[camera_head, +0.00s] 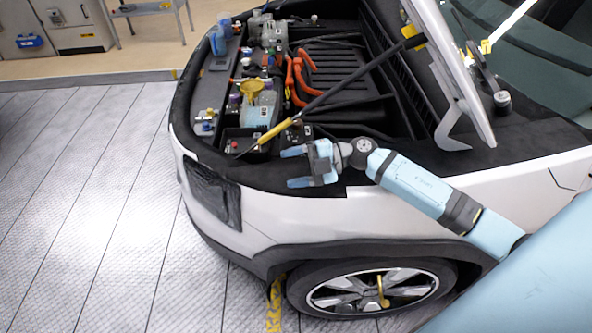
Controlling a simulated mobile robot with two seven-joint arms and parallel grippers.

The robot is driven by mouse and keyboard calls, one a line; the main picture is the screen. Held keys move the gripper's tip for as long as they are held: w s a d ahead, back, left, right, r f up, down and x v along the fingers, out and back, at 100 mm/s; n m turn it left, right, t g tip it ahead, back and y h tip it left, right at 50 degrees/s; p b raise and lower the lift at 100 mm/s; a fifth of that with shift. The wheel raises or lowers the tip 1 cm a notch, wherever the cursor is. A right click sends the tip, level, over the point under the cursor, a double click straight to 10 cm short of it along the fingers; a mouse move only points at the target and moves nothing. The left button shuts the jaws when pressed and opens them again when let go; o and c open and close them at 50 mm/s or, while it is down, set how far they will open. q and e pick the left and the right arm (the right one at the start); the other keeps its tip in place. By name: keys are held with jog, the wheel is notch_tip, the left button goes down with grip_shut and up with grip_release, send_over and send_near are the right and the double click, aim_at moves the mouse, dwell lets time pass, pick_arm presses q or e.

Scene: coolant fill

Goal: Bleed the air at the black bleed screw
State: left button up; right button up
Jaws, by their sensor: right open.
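My right gripper (291,167) is open and empty. It is over the near side edge of the car's engine bay, with its fingers pointing left. A coolant tank (261,117) with pale blue sides stands left of the middle of the bay, above and left of the gripper in the picture. A yellow funnel (251,87) sits on top at the tank's far end. The black bleed screw is too small to make out for sure among the dark parts. My left gripper is not in view.
A hood prop with a yellow grip (275,131) slants across the bay close to my right gripper. Orange cables (298,80) lie behind it. The raised hood (452,60) is at right. Small fittings (205,123) line the front ledge. The floor at left is clear.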

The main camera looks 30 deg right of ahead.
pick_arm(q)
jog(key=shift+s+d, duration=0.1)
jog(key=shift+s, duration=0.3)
pick_arm(e)
jog(key=shift+s+a+r+y, duration=0.3)
jog(key=shift+s+a, duration=0.35)
jog(key=shift+a, duration=0.05)
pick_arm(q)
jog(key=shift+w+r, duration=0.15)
pick_arm(e)
jog(key=shift+t, duration=0.3)
